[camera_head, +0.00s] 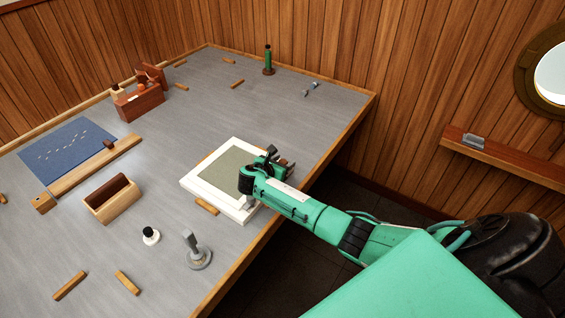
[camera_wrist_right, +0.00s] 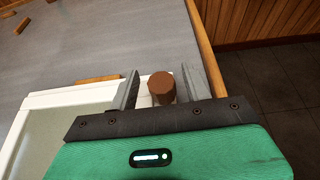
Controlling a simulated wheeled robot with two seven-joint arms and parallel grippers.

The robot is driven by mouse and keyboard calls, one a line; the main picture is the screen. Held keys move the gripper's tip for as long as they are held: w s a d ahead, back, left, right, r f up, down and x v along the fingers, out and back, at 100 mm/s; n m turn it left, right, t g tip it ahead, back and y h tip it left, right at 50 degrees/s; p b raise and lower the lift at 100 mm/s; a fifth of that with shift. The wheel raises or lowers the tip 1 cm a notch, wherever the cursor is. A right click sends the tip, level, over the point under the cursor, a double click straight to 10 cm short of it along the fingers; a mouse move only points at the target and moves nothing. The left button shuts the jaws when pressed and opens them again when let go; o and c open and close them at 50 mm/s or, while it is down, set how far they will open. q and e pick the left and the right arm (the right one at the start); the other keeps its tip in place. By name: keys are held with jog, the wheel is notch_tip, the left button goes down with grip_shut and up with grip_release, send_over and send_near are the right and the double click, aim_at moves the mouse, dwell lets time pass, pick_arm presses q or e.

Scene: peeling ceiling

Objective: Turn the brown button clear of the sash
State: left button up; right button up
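The sash (camera_head: 236,143) is a white frame around a grey-green pane, lying on the grey bench near its right edge. Its white frame also shows at the left of the right wrist view (camera_wrist_right: 60,98). The brown button (camera_wrist_right: 162,86) is a short, round-topped block at the sash's edge in the right wrist view. My right gripper (camera_wrist_right: 160,86) is open, with one finger on each side of the button and narrow gaps visible. In the head view my right gripper (camera_head: 277,162) is over the sash's right side and hides part of it. My left gripper is not in view.
A grey-handled tool on a round base (camera_head: 198,257) and a black-topped white piece (camera_head: 151,236) stand in front. The bench edge (camera_head: 240,267) is close on the right.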

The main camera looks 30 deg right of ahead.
jog(key=b+v, duration=0.1)
jog(key=v, duration=1.2)
jog(key=shift+s+a, duration=0.2)
jog(key=shift+a, duration=0.15)
jog(key=shift+r, duration=0.1)
